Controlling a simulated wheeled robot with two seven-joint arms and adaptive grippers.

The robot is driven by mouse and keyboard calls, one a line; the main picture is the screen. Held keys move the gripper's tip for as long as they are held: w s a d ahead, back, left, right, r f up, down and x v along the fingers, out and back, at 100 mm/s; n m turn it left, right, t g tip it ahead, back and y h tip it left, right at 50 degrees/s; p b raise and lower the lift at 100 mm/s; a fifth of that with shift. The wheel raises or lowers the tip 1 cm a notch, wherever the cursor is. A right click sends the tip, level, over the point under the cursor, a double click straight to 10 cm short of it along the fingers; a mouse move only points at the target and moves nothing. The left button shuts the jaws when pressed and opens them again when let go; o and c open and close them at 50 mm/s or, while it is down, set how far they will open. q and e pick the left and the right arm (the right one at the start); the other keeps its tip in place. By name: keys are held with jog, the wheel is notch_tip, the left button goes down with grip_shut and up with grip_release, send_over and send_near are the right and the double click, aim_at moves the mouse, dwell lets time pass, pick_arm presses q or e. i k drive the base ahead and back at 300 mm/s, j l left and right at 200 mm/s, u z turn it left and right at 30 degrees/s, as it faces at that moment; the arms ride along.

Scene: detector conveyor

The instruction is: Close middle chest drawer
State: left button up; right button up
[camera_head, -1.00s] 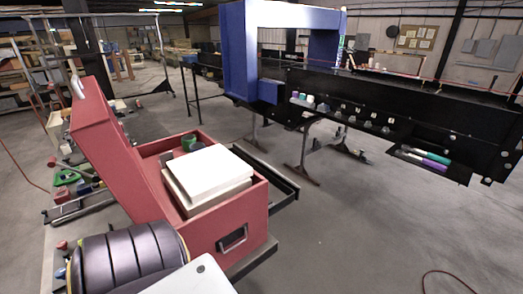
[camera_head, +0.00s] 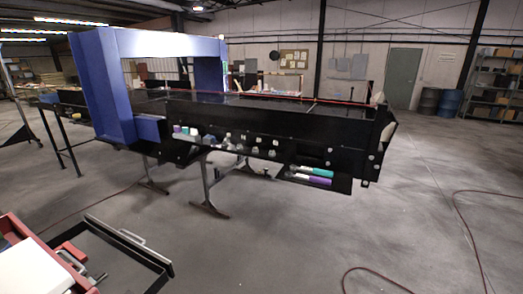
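The red tool chest (camera_head: 38,235) is cut off at the lower left corner of the head view. A black drawer (camera_head: 118,258) sticks out from its right side and stands open. A metal handle (camera_head: 131,237) shows at the drawer's outer edge. I cannot tell whether this is the middle drawer. A white block (camera_head: 28,272) sits in the chest's top. Neither of my grippers is in view.
A black conveyor (camera_head: 260,118) with a blue detector arch (camera_head: 98,95) stands beyond the chest on metal legs. Its side shelf (camera_head: 318,182) holds markers. Red cables (camera_head: 460,215) lie on the right floor. The floor in the middle is clear.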

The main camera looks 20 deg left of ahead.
aim_at(129, 264)
jog(key=i+l+u, duration=0.1)
jog(key=i+u, duration=0.3)
jog(key=i+l+u, duration=0.15)
jog(key=u, duration=0.25)
jog(key=i+u, duration=0.2)
jog(key=u, duration=0.25)
jog(key=i+l+u, duration=0.2)
jog(key=u, duration=0.25)
jog(key=i+l+u, duration=0.15)
jog(key=u, duration=0.3)
jog(key=i+l+u, duration=0.1)
jog(key=l+u, duration=0.3)
jog(key=i+l+u, duration=0.15)
jog(key=u, duration=0.2)
jog(key=i+l+u, duration=0.15)
jog(key=l+u, duration=0.25)
jog(key=j, duration=0.1)
